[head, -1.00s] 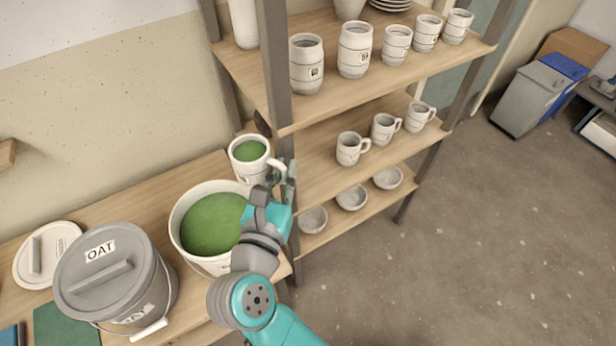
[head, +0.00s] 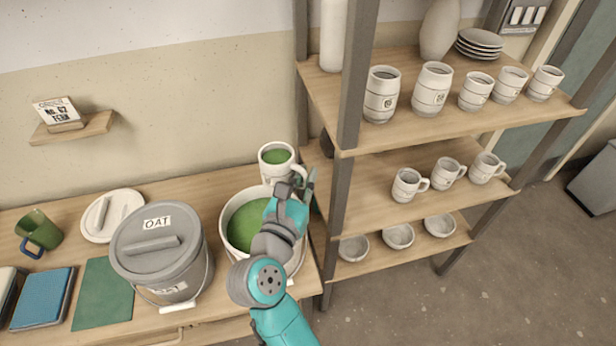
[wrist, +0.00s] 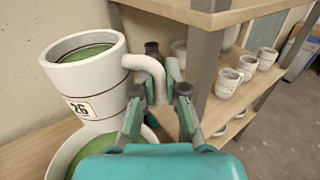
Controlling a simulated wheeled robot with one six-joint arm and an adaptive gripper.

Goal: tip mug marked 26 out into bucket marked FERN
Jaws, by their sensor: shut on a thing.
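The white mug marked 26 (wrist: 85,75) has a dark band and holds green glaze. It looks about upright in the wrist view; in the head view the mug (head: 277,165) is at the far rim of an open white bucket (head: 228,203). My gripper (wrist: 160,85) is shut on the mug's handle, to the right of its body; it also shows in the head view (head: 298,186). The white bucket holds green glaze, and my arm covers part of it. No name on this bucket can be read, so I cannot tell whether it is FERN.
A grey lidded bucket (head: 165,262) has OAT on its lid. A white lid (head: 125,205), a green mug (head: 38,232) and books (head: 42,298) are on the bench. A shelf post (head: 345,130) is close right of my gripper; the rack holds mugs and bowls. A card (head: 58,112) stands on a wall shelf.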

